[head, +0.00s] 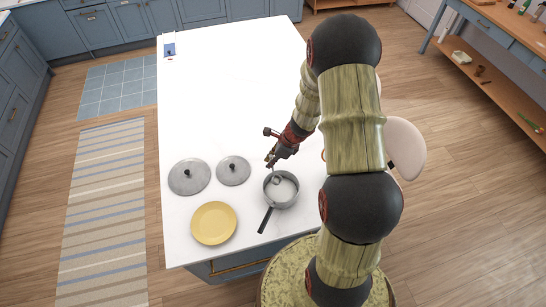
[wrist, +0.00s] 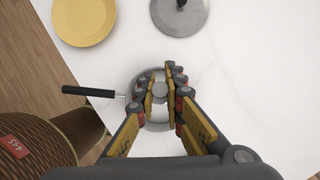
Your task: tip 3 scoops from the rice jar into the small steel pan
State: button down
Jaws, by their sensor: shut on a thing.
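The small steel pan (head: 290,200) stands on the white counter near its front edge, its black handle pointing toward the front. My gripper (head: 272,160) is above the pan, shut on a small grey scoop (head: 277,180). The scoop hangs over the inside of the pan. In the wrist view, my gripper (wrist: 160,92) closes on the grey scoop (wrist: 160,90), with the pan (wrist: 150,127) directly beneath. The fingers hide part of the pan, and I cannot tell what is in it or in the scoop. I cannot make out the rice jar; my arm hides part of the counter.
Two grey lids, a larger one (head: 189,176) and a smaller one (head: 233,170), lie left of the pan. A yellow plate (head: 214,223) lies at front left. A small blue item (head: 169,49) stands at the far left corner. The counter's middle and back are clear.

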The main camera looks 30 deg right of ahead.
jog(key=w+a+g+h, duration=0.1)
jog(key=w+g+h+p, duration=0.1)
jog(key=w+a+g+p, duration=0.1)
jog(key=w, duration=0.1)
jog(key=shift+a+r+g+h, duration=0.1)
jog(key=shift+a+g+h, duration=0.25)
jog(key=shift+g+h, duration=0.05)
dwell(0.8)
jog(key=shift+s, duration=0.1)
